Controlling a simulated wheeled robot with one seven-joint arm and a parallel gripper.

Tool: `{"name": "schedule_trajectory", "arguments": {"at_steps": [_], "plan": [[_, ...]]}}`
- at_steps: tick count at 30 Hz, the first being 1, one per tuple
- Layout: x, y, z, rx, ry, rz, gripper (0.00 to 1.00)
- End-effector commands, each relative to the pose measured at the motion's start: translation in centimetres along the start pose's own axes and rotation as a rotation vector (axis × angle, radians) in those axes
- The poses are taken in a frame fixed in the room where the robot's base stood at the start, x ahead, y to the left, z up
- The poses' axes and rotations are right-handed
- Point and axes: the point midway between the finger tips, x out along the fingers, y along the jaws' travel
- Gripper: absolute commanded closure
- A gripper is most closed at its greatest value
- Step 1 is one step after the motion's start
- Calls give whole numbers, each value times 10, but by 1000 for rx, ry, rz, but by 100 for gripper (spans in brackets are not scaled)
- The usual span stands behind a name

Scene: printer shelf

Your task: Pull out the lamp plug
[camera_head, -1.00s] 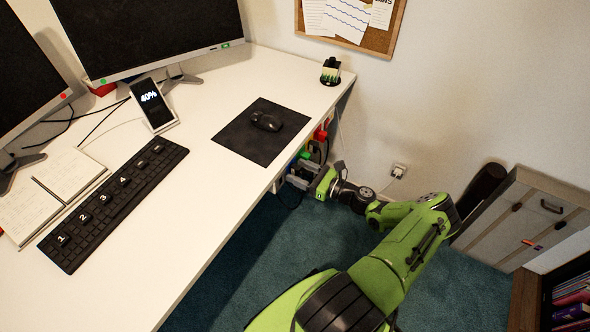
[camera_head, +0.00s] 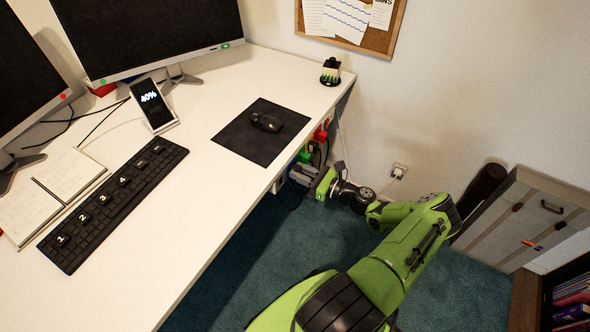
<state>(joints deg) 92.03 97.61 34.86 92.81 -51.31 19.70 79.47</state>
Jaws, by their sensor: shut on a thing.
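Several coloured plugs sit in a row under the right edge of the desk, among them a red plug (camera_head: 320,135) and a green plug (camera_head: 304,157). Dark cables hang near them. My gripper (camera_head: 298,175) is at the near end of this row, just below the desk edge. Its grey fingers are shut on a small plug, mostly hidden between them. I cannot read a label that tells which plug is the lamp's.
The white desk (camera_head: 200,210) overhangs the plugs and lies close to my gripper. A wall outlet (camera_head: 399,171) with a white plug is on the wall to the right. The teal carpet below is clear.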

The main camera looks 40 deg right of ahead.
Motion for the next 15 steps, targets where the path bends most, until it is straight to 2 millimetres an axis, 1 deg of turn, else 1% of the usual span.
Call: {"name": "schedule_trajectory", "arguments": {"at_steps": [1,2,3,9,15], "plan": [[0,0,0,0,0,0,94],[0,0,0,0,0,0,99],[0,0,0,0,0,0,100],[-1,0,0,0,0,0,100],[-9,0,0,0,0,0,100]]}}
